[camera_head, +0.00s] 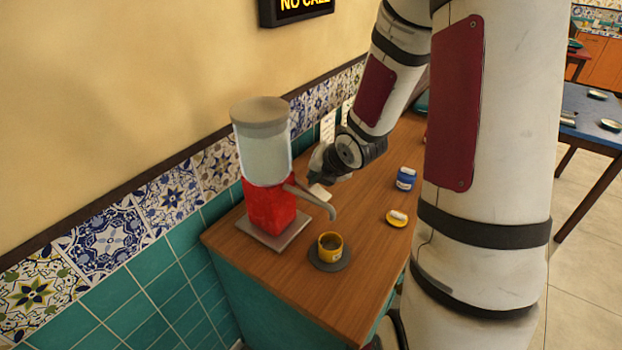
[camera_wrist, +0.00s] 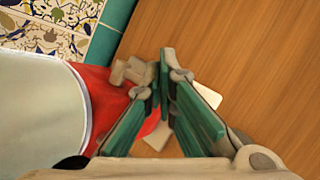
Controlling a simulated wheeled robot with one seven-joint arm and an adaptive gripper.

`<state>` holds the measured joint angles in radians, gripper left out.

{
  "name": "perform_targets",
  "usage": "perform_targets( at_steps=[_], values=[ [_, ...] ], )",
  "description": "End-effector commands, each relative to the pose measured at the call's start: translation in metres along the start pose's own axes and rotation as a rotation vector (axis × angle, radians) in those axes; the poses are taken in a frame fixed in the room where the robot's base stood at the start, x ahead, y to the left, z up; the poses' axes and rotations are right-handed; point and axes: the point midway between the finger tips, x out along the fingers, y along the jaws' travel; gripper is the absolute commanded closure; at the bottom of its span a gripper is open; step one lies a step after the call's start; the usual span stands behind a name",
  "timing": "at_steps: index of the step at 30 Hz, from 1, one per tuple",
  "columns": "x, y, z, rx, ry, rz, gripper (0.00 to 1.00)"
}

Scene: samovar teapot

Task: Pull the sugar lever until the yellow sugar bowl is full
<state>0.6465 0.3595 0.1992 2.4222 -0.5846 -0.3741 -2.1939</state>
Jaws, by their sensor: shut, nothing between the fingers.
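The sugar dispenser (camera_head: 268,205) has a red body, a pale tank and a grey lid. A grey curved arm (camera_head: 318,203) reaches out from its right side; I cannot tell whether it is lever or spout. The yellow sugar bowl (camera_head: 330,246) stands upright on a dark round saucer (camera_head: 317,262) in front of the dispenser; its fill level is unclear. My gripper (camera_head: 318,170) is just right of the dispenser, behind the curved arm. In the wrist view its green fingers (camera_wrist: 165,75) are shut and empty, beside the red body (camera_wrist: 103,98) and a beige part (camera_wrist: 120,125).
A blue jar (camera_head: 405,180) and a yellow piece with a white top (camera_head: 397,219) stand on the wooden counter (camera_head: 365,262) to the right. A white flat piece (camera_head: 319,192) shows near my gripper. The tiled wall (camera_head: 160,205) closes off the left.

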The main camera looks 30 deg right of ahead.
Motion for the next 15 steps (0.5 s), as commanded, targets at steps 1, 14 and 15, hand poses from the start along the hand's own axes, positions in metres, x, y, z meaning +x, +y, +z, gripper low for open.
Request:
perform_targets(
  at_steps=[1, 14, 15],
  values=[
    [0.0008, -0.0014, -0.0013, 0.001, 0.002, -0.002, 1.00],
    [-0.0007, -0.0009, -0.0009, 0.000, 0.003, -0.003, 1.00],
    [-0.0018, -0.0002, -0.0003, 0.000, 0.003, -0.003, 1.00]
  ],
)
